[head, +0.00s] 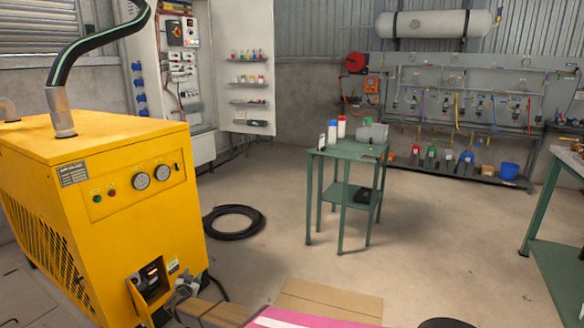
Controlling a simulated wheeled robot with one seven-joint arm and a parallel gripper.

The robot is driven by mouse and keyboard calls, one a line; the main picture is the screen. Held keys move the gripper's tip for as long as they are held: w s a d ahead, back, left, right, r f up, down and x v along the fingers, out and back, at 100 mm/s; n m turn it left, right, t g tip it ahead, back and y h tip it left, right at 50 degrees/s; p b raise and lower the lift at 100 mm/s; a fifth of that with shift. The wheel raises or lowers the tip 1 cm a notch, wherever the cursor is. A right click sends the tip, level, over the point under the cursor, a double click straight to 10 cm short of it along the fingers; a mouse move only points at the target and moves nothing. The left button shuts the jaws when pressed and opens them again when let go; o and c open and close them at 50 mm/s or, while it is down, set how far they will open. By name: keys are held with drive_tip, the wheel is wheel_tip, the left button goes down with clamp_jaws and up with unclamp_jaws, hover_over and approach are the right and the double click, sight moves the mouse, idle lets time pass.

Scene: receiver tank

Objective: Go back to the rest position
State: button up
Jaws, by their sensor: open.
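The yellow machine (100,210) stands close at the left. Its front has two round gauges, small coloured buttons and a low recess (152,278) with a lit part inside.
A pink surface with a white stripe (310,319) and cardboard (335,297) fill the near bottom. A green table (345,148) holds bottles. A coiled black hose (234,222) lies on the floor. A green bench (560,230) stands right.

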drive_tip(key=w+d+r+n+g+y, duration=0.2)
drive_tip(key=d+r, duration=0.1)
drive_tip(key=d, duration=0.5)
drive_tip(key=w+d+r+n+g+y, duration=0.1)
drive_tip(key=d+r+n+g+y, duration=0.1)
drive_tip(key=d, duration=0.6)
drive_tip(key=w+d+r+n+g+y, duration=0.2)
drive_tip(key=d+r, duration=0.1)
drive_tip(key=d, duration=0.5)
drive_tip(key=s+d+r+g+h, duration=0.1)
drive_tip(key=s+d+g+h, duration=0.1)
drive_tip(key=s+d, duration=0.5)
drive_tip(key=s+d+r+m+g+h, duration=0.1)
drive_tip(key=s+d+g, duration=0.4)
drive_tip(key=d, duration=1.3)
drive_tip(key=s+d+r+m+g+h, duration=0.1)
drive_tip(key=s+d+g+h, duration=0.2)
drive_tip(key=s+d, duration=0.6)
drive_tip(key=d+g, duration=0.1)
drive_tip(key=d, duration=0.2)
drive_tip(key=shift+d+r, duration=0.2)
drive_tip(key=shift+d, duration=0.15)
